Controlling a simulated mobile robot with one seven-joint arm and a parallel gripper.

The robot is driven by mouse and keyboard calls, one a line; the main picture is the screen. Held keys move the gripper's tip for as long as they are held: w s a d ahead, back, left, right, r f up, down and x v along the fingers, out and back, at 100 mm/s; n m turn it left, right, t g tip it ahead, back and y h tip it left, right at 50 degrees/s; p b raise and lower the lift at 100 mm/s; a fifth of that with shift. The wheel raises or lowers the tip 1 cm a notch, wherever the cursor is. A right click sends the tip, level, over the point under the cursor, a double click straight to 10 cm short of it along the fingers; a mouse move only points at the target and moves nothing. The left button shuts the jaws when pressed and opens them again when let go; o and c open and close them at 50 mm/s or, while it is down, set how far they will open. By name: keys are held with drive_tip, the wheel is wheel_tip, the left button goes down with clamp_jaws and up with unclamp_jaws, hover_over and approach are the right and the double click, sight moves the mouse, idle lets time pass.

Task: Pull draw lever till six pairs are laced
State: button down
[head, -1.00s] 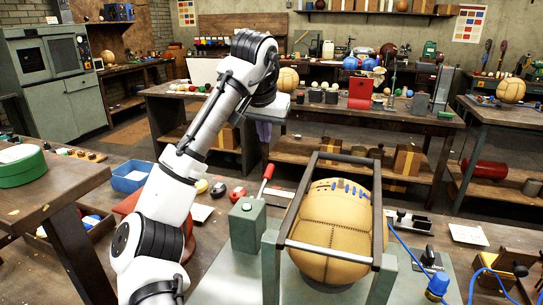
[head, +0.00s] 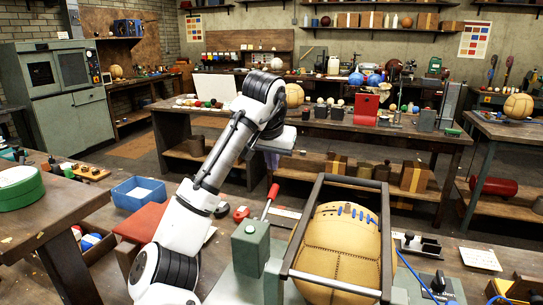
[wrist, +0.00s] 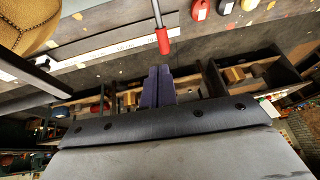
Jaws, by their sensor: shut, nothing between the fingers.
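The draw lever, a metal rod with a red handle (head: 272,192), rises from a green box (head: 250,247) beside the ball. The handle also shows at the top of the wrist view (wrist: 163,41). A tan leather ball (head: 335,248) sits inside a dark metal frame (head: 302,230), with several blue pieces along the seam on its top. I cannot tell how many pairs are laced. My gripper (head: 272,162) points down, with its purple fingers above the lever handle in the head view. In the wrist view the fingers (wrist: 159,72) are shut and empty, apart from the handle.
A blue tray (head: 138,193) and a red knob (head: 241,213) lie left of the lever. A black tool on a base (head: 422,246) and a white card (head: 480,259) lie right of the frame. A long workbench (head: 400,128) stands behind.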

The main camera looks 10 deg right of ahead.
sight(276, 190)
drive_tip(key=x, duration=0.3)
drive_tip(key=p+x, duration=0.1)
drive_tip(key=x, duration=0.2)
drive_tip(key=p+x, duration=0.1)
drive_tip(key=x, duration=0.2)
drive_tip(key=shift+w+a+f, duration=0.15)
drive_tip(key=shift+a+f, duration=0.1)
drive_tip(key=shift+f, duration=0.1)
drive_tip(key=shift+w+f, duration=0.1)
drive_tip(key=shift+w+d+f+p, duration=0.4)
drive_tip(key=shift+f+p, duration=0.1)
drive_tip(key=shift+f, duration=0.1)
drive_tip(key=p+x, duration=0.1)
drive_tip(key=x, duration=0.2)
drive_tip(key=shift+d+f, duration=0.15)
drive_tip(key=shift+f, duration=0.05)
drive_tip(key=shift+w+d+f, duration=0.1)
drive_tip(key=shift+f, duration=0.85)
drive_tip(key=shift+w+d+f, duration=0.1)
drive_tip(key=shift+f, duration=0.85)
drive_tip(key=shift+a+f, duration=0.1)
